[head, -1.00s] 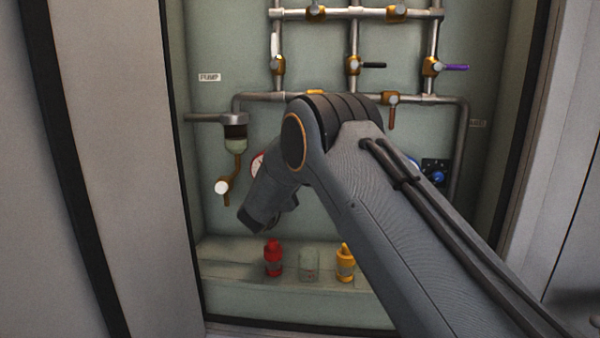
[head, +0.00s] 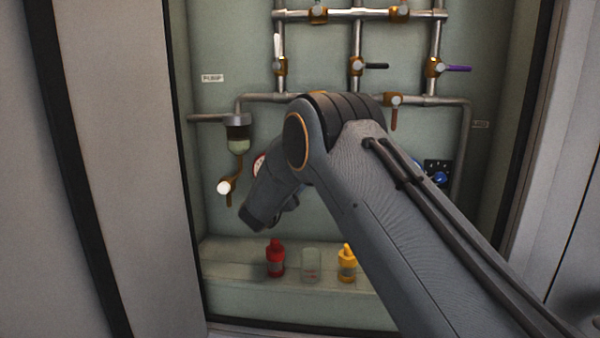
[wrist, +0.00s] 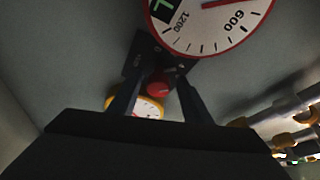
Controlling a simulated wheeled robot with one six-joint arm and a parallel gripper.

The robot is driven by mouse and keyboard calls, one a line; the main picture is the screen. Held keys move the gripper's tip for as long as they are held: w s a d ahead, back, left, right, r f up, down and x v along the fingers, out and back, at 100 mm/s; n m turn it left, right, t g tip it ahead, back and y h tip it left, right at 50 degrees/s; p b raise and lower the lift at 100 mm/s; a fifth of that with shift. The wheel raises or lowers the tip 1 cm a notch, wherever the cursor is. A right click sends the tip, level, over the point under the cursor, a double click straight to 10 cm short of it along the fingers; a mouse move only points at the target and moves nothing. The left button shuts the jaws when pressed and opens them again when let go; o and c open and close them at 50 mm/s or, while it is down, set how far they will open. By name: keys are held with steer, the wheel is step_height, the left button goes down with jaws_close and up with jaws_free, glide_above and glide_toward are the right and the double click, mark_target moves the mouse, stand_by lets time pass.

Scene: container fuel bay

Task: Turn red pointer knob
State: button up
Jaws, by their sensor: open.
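The red pointer knob (wrist: 160,87) shows in the wrist view, on a dark square plate (wrist: 146,60) on the wall. My gripper (wrist: 157,81) is open, with one dark finger on each side of the knob. I cannot tell whether the fingers touch it. My wide dark gripper body fills the bottom of that view. In the head view my arm hides the knob and the fingers.
A large red-rimmed gauge (wrist: 205,22) is close above the knob, and a yellow-rimmed dial (wrist: 149,107) shows between the fingers. Pipes with valves (head: 356,67) cross the wall. A red bottle (head: 275,259), a glass jar (head: 311,265) and a yellow bottle (head: 347,264) stand on the ledge.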

steer(key=p+v, duration=0.1)
steer(key=v, duration=0.6)
steer(key=shift+s+a, duration=0.2)
steer(key=shift+s, duration=0.15)
